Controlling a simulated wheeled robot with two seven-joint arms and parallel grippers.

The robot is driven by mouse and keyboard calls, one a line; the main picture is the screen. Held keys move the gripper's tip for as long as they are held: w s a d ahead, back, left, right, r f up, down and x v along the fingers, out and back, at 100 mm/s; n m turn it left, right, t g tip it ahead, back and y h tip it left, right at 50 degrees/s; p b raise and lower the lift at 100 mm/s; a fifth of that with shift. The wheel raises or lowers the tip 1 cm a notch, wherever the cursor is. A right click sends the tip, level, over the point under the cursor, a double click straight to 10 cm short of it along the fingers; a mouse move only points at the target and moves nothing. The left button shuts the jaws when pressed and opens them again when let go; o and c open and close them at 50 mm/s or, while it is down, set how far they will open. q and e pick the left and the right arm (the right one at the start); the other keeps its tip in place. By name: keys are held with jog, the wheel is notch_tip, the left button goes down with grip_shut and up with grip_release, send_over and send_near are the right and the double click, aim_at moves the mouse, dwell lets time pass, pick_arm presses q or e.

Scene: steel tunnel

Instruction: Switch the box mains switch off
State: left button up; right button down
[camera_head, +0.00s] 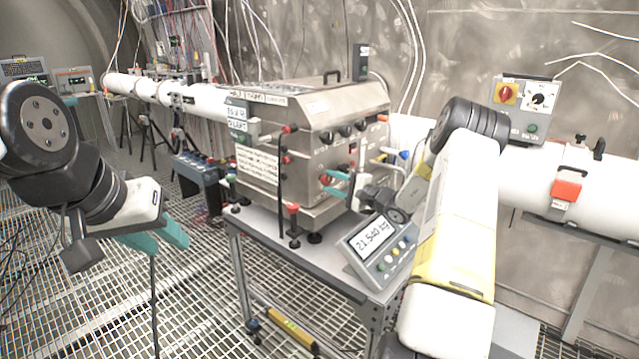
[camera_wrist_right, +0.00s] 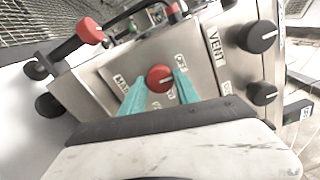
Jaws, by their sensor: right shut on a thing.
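The steel box (camera_head: 315,125) stands on a metal table. Its mains switch is a small red rotary knob (camera_wrist_right: 160,78) on the front panel, with a label reading MAINS to its left and an OFF label at its upper right. In the head view the knob (camera_head: 326,180) is partly hidden. My right gripper (camera_wrist_right: 160,82) has its teal fingers on either side of the knob, shut on it. It also shows in the head view (camera_head: 336,184). The knob's pointer direction is too small to tell. My left gripper (camera_head: 172,243) is empty, apart from the box, fingers apart.
Black knobs (camera_wrist_right: 258,37) and a red-tipped lever (camera_wrist_right: 89,31) lie close around my right gripper. A scale display (camera_head: 377,240) sits at the table's front corner. A white pipe (camera_head: 530,177) runs behind.

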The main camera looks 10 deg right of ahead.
jog(key=shift+f+n, duration=0.1)
jog(key=shift+n, duration=0.2)
jog(key=c, duration=0.9)
grip_release()
jog(key=v, duration=0.7)
jog(key=shift+s+d, duration=0.25)
jog(key=shift+s, duration=0.1)
